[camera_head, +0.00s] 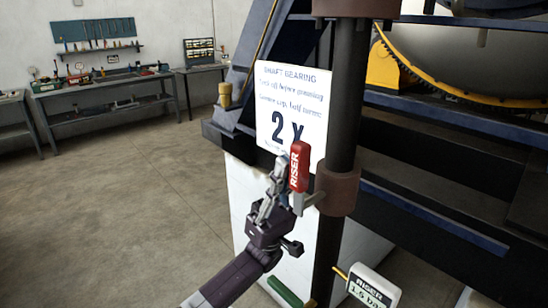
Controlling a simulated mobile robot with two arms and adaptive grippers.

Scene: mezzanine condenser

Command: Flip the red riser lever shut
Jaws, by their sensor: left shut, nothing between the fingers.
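The red riser lever (299,165), marked RISER in white, stands upright beside a dark vertical pipe (344,110). Its metal stem joins a brown collar (338,192) on the pipe. My left gripper (279,170) is shut and empty, its fingertips pointing up just left of the lever. I cannot tell whether the fingers touch the lever. My right gripper is not in view.
A white sign (285,90) about a shaft bearing is behind the lever. A gauge box marked RISER (372,288) reads about 1.5 bar at lower right. A green handle (285,291) is low near the pipe. Workbenches (105,95) stand far left; the floor between is clear.

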